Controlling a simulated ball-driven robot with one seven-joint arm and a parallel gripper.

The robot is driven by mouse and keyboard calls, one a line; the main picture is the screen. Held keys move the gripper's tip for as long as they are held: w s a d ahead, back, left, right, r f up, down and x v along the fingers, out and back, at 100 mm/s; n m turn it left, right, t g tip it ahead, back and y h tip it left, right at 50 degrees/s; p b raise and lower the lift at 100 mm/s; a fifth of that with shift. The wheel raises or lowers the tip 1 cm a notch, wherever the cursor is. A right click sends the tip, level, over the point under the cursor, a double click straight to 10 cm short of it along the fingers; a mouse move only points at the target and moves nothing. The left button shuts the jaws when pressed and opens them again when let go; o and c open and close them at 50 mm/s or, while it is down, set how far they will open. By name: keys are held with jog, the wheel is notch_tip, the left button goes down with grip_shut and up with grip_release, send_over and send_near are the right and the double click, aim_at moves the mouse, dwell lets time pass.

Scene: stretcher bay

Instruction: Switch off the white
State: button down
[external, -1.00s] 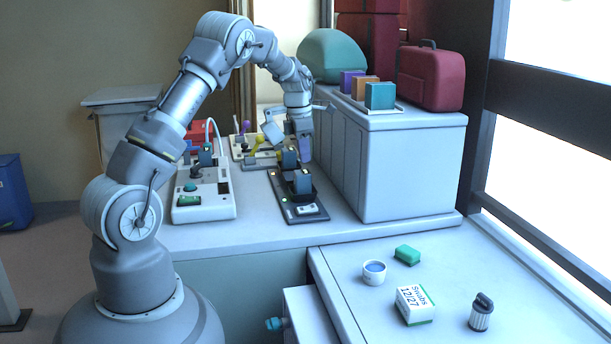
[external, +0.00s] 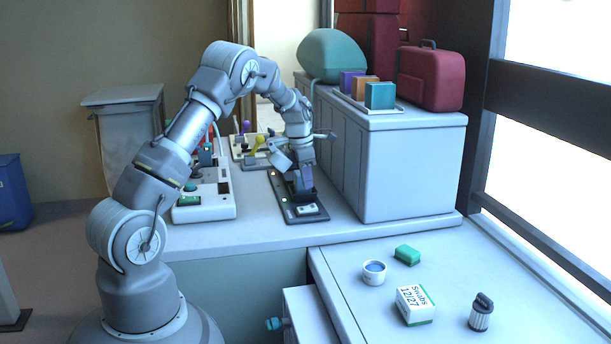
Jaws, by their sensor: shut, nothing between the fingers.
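A white control box (external: 222,208) stands at the left of the counter, with a green display and a dark-topped lever; my arm partly covers it. A dark panel (external: 290,217) lies to its right. The panel has an orange lamp, a green lamp and a white plate (external: 307,209) at its near end. A cream panel (external: 240,152) with a purple-topped and a yellow-topped lever stands farther back. My gripper (external: 303,190) is shut and empty, low over the near half of the dark panel. It hides the dark switch there; I cannot tell if they touch.
A tall grey cabinet (external: 400,170) stands close to the right of the dark panel, with a tray of coloured boxes and a red case (external: 431,78) on top. A cup (external: 374,272), a green block, a swabs box (external: 415,305) and a small canister are on the near-right counter.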

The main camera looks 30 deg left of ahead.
aim_at(312, 205)
jog(key=f, duration=0.1)
jog(key=f+b, duration=0.1)
jog(key=f, duration=0.1)
jog(key=f+b, duration=0.1)
jog(key=f, duration=0.1)
jog(key=shift+w+d+f, duration=0.25)
jog(key=shift+w+d, duration=0.05)
jog(key=shift+w, duration=0.05)
